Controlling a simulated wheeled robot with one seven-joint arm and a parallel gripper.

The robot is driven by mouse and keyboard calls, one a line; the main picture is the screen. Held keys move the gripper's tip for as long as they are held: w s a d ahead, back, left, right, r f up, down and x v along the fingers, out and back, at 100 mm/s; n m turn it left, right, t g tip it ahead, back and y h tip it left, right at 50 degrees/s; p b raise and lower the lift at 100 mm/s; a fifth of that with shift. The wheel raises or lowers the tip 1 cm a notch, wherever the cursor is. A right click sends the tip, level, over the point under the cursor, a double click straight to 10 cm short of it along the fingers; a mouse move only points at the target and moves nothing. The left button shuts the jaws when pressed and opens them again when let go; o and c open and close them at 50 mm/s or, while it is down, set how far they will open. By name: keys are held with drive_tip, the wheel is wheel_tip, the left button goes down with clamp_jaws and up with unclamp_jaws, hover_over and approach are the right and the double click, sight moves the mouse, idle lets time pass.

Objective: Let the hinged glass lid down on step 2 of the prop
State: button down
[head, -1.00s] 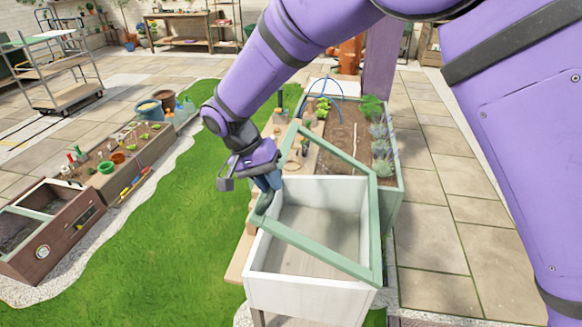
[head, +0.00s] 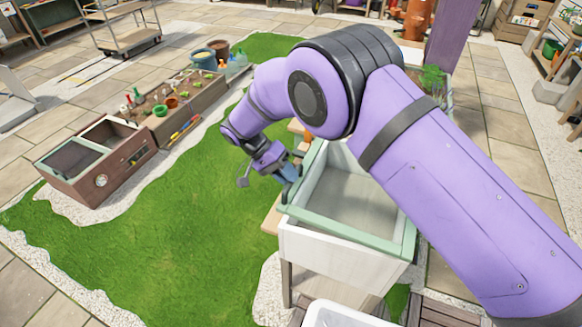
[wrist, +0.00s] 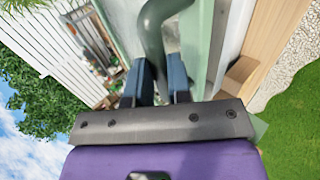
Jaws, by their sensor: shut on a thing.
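The glass lid has a pale green frame (head: 345,234) and sits low over the white planter box (head: 335,252) in the head view. Its near rail runs just above the box's front edge. Whether it touches the box cannot be told. My gripper (head: 290,173) is at the lid's left side. In the wrist view its two blue fingers (wrist: 157,75) are closed around a dark green curved handle (wrist: 152,35). The pale green rail (wrist: 198,40) runs beside it. The stepped prop cannot be made out in either view.
A wooden ledge (head: 271,218) juts from the box's left side. Grass (head: 190,235) lies open to the left. A brown cold frame (head: 95,160) and a planter with pots (head: 185,105) stand farther left. A white basin (head: 340,315) is at the bottom edge.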

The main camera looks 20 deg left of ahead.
drive_tip(key=shift+a+f, duration=0.15)
drive_tip(key=shift+f, duration=0.35)
drive_tip(key=c, duration=1.1)
unclamp_jaws()
drive_tip(key=shift+o, duration=0.2)
drive_tip(key=v, duration=1)
drive_tip(key=shift+a+r, duration=0.3)
drive_tip(key=shift+w, duration=0.1)
